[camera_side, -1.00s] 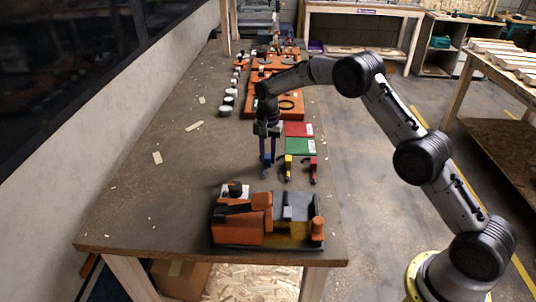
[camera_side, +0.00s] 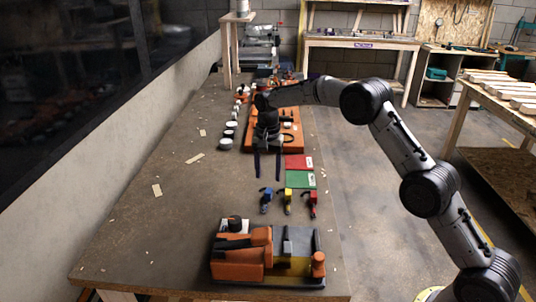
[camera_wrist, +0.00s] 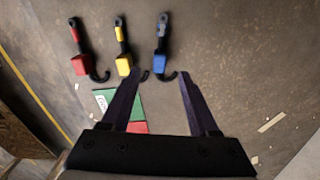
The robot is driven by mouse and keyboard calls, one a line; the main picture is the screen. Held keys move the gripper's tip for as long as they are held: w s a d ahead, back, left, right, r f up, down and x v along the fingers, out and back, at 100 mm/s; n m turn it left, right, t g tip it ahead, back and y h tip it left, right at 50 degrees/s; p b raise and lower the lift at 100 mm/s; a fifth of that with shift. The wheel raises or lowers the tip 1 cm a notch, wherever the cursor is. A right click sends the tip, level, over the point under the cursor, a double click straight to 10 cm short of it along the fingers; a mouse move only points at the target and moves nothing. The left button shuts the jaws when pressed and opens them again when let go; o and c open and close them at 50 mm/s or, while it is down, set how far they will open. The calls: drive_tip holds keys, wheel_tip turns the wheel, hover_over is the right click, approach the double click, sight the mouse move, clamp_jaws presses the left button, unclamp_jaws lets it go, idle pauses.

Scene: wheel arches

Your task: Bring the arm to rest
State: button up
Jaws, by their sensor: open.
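My gripper (camera_side: 267,178) is open and empty above the table, with its two dark fingers spread and pointing down. In the wrist view the fingers (camera_wrist: 160,80) reach into the picture with a clear gap between them. A blue hooked tool (camera_side: 266,201), a yellow one (camera_side: 288,201) and a red one (camera_side: 312,204) are in a row in front of the gripper, apart from it. The wrist view also shows the blue tool (camera_wrist: 161,38), the yellow tool (camera_wrist: 123,60) and the red tool (camera_wrist: 80,60).
A red mat (camera_side: 298,162) and a green mat (camera_side: 300,180) lie right of the gripper. An orange and black block assembly (camera_side: 240,268) sits at the table's front. An orange tray (camera_side: 290,138) and several round pieces are behind. The table's left side is mostly clear.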

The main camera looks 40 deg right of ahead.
drive_tip(key=s+r+t, duration=0.1)
drive_tip(key=s+r, duration=0.1)
drive_tip(key=r, duration=0.8)
drive_tip(key=s+r+t, duration=0.1)
drive_tip(key=s+r, duration=0.1)
drive_tip(key=r, duration=0.8)
drive_tip(key=s+a+r+n+t, duration=0.1)
drive_tip(key=s+r, duration=0.4)
drive_tip(key=s, duration=0.3)
drive_tip(key=s+a+r+n+t, duration=0.1)
drive_tip(key=s+r, duration=0.3)
drive_tip(key=s, duration=0.3)
drive_tip(key=s+f+n+t, duration=0.2)
drive_tip(key=s+f+n, duration=0.15)
drive_tip(key=s, duration=1.15)
drive_tip(key=s+f+n, duration=0.6)
drive_tip(key=s+f, duration=0.1)
drive_tip(key=f, duration=0.3)
drive_tip(key=shift+a, duration=0.45)
drive_tip(key=shift+s, duration=0.1)
